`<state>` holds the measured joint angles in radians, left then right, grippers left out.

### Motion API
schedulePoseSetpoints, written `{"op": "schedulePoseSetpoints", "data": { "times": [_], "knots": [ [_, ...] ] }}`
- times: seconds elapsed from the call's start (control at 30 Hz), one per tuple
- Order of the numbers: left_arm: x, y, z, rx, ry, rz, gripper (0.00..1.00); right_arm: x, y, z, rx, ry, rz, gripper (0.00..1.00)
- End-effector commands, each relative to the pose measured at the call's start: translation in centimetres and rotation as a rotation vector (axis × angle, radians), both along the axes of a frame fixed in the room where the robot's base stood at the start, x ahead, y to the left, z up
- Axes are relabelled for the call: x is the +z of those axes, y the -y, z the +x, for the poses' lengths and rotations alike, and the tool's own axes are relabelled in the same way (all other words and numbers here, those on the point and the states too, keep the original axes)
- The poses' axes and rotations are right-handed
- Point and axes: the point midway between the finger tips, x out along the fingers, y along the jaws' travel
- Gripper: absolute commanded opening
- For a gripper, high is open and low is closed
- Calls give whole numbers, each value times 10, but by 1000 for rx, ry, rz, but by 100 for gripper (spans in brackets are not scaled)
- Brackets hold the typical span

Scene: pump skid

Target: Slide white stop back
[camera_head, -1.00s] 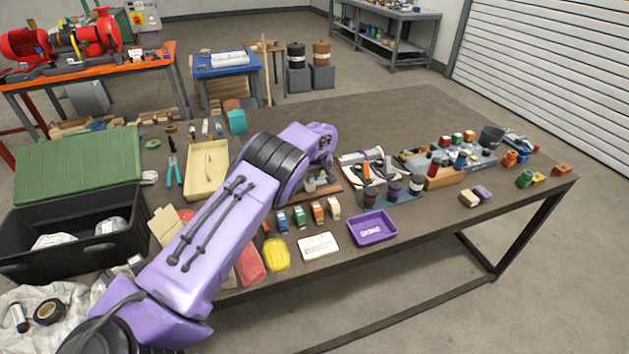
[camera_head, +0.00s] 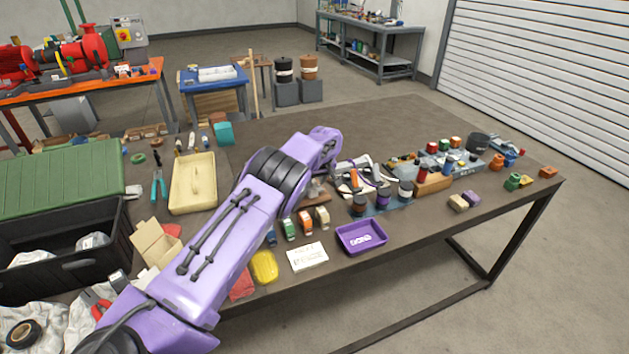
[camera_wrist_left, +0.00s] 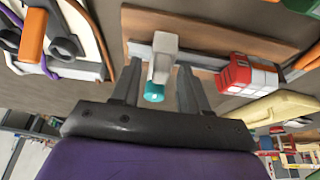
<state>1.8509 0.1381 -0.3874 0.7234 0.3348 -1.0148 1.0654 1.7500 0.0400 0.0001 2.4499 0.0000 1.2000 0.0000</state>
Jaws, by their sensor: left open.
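In the left wrist view, the white stop (camera_wrist_left: 164,47) is an upright pale block on a grey rail (camera_wrist_left: 205,60) fixed to a wooden board (camera_wrist_left: 215,35). A teal round end (camera_wrist_left: 154,92) shows at its near side. My left gripper (camera_wrist_left: 159,68) is open, with one finger on each side of the stop in the picture. I see no clear contact. In the head view, my purple left arm hides the stop and the fingers; part of the wooden board (camera_head: 314,196) shows. My right gripper is not in view.
Bottles and a cable stand (camera_head: 358,173) are close right of my wrist. A purple tray (camera_head: 361,238), a white card (camera_head: 307,258) and several small coloured blocks lie in front of the board. A cream tray (camera_head: 193,184) is at left.

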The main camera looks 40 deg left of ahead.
Motion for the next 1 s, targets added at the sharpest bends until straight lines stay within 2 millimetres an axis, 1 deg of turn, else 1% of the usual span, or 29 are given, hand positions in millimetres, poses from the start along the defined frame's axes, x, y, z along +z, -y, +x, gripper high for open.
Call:
{"op": "schedulePoseSetpoints", "data": {
  "times": [0.07, 0.17, 0.3, 0.4, 0.5, 0.63, 1.0],
  "knots": [
    [9, 3, 0, -1, 3, 0, 45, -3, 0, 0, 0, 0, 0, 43],
    [28, 10, -5, -2, 5, 1, 45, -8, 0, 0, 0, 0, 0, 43],
    [59, 21, -12, -1, 4, 1, 45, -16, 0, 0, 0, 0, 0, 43],
    [78, 28, -16, -1, 3, 1, 45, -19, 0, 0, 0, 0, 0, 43],
    [90, 32, -19, 0, 1, 0, 45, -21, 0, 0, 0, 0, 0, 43],
    [96, 33, -20, 1, 0, 0, 45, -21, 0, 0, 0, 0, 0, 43],
    [96, 33, -20, 0, 0, 0, 45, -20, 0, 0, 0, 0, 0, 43]
  ]
}}
